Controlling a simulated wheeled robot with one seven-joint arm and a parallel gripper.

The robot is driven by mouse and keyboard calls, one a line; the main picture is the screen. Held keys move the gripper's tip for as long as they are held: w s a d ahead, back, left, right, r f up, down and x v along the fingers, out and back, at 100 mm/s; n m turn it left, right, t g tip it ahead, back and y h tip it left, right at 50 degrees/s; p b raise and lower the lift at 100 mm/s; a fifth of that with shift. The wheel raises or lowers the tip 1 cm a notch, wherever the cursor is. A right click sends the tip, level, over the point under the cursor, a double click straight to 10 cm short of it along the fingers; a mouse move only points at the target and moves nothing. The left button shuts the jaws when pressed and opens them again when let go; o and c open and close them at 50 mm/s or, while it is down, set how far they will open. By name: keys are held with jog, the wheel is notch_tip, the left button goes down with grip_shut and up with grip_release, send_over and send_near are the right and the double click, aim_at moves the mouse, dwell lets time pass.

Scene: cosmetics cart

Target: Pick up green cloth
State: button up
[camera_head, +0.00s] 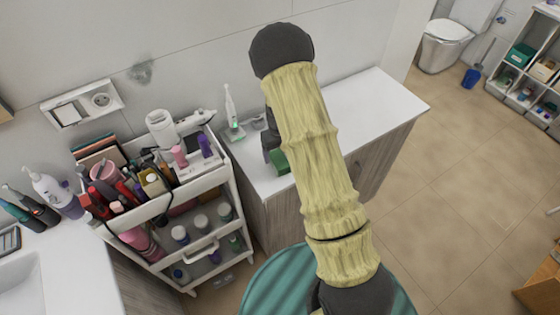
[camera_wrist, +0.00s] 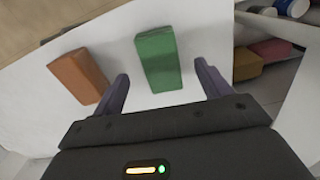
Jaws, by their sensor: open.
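The green cloth (camera_wrist: 159,60) is a folded block lying on the white counter top, and in the wrist view it lies between and a little beyond my two fingertips. In the head view only a part of the green cloth (camera_head: 281,162) shows beside my arm, near the counter's front edge. My gripper (camera_wrist: 164,82) is open and empty, with one dark finger on each side of the cloth's near end. In the head view my gripper (camera_head: 270,152) is mostly hidden behind my arm.
An orange-brown folded block (camera_wrist: 78,75) lies left of the green cloth in the wrist view, close to the left finger. A white cart (camera_head: 190,215) full of cosmetics stands left of the counter (camera_head: 385,97). An electric toothbrush (camera_head: 231,108) stands at the counter's back left.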

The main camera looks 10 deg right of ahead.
aim_at(280, 158)
jog(key=shift+w+f+p, duration=0.2)
jog(key=shift+f+p, duration=0.4)
jog(key=shift+f, duration=0.65)
jog(key=shift+w+f+p, duration=0.15)
jog(key=shift+f+p, duration=0.4)
jog(key=shift+f, duration=0.65)
jog(key=shift+s, duration=0.1)
jog(key=shift+c, duration=1)
jog(key=c, duration=0.9)
jog(key=shift+o, duration=0.2)
jog(key=shift+r, duration=0.1)
notch_tip(280, 158, up, 10)
jog(key=b, duration=0.3)
